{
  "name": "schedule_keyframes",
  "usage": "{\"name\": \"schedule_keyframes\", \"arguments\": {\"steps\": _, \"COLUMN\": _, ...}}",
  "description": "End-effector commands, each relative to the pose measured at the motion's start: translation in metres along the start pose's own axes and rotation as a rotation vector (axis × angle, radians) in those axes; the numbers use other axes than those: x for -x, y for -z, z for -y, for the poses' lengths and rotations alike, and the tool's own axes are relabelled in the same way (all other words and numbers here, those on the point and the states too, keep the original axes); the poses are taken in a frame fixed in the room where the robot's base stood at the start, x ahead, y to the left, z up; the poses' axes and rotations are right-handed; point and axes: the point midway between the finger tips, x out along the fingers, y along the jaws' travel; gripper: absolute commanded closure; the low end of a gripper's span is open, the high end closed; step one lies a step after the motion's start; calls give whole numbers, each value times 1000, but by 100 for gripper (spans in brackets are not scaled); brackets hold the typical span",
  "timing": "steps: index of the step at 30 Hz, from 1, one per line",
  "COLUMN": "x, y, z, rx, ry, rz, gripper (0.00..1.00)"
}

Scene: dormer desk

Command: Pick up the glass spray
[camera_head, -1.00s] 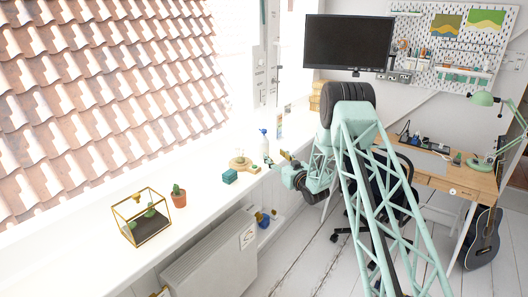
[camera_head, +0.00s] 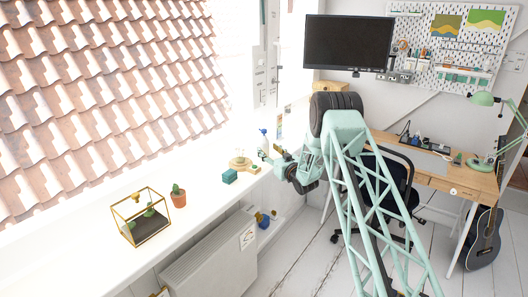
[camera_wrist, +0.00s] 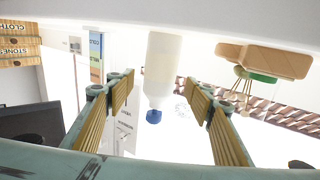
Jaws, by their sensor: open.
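The glass spray is a white bottle with a blue top (camera_head: 263,132), standing on the white window sill (camera_head: 95,205) in the head view. My gripper (camera_head: 272,157) is just in front and to the right of its body. In the wrist view, which looks upside down, the glass spray (camera_wrist: 161,66) hangs with its blue top downward, between the two fingertips of my open gripper (camera_wrist: 158,88). There is a gap on both sides of the bottle. I cannot tell how far the fingertips reach along its depth.
A small wooden block (camera_head: 254,170) lies near the sill edge. A radiator (camera_head: 212,258) is below.

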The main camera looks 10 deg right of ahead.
Motion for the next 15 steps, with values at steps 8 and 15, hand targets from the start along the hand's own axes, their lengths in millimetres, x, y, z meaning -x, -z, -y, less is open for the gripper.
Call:
{"name": "schedule_keyframes", "arguments": {"steps": 8, "x": -7, "y": -1, "z": 0, "rx": 0, "ry": 0, "rz": 0, "gripper": 52}}
{"name": "schedule_keyframes", "arguments": {"steps": 15, "x": -30, "y": -2, "z": 0, "rx": 1, "ry": 1, "rz": 0, "gripper": 52}}
